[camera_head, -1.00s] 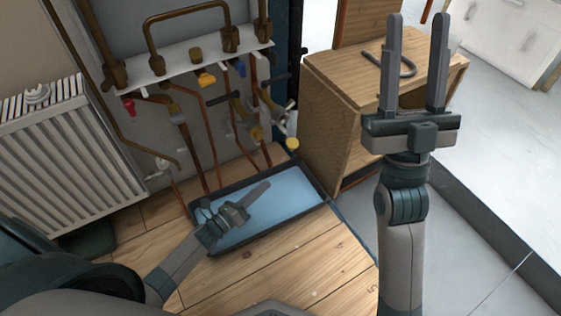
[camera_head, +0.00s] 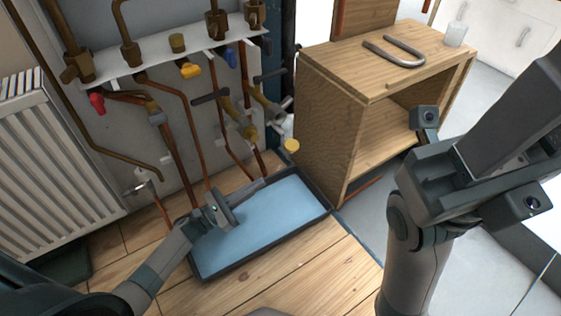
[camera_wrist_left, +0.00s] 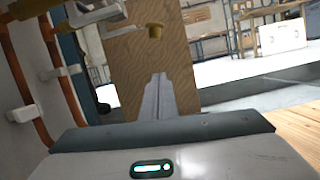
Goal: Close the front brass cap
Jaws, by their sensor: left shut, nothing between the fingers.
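A round brass cap (camera_head: 291,145) faces outward at the front end of the rightmost valve pipe, above the blue tray's far end. It also shows in the left wrist view (camera_wrist_left: 155,31), above and beyond the fingertips. My left gripper (camera_head: 262,183) is shut and empty, over the tray, below and to the left of the cap and apart from it. Its closed fingers show in the left wrist view (camera_wrist_left: 158,80). My right gripper (camera_head: 510,115) is at the right, turned side-on, well away from the cap; its finger gap is not visible.
A black-rimmed tray (camera_head: 235,268) lies on the wooden floor. A wooden cabinet (camera_head: 325,130) stands close to the right of the cap. A radiator (camera_head: 50,170) is left.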

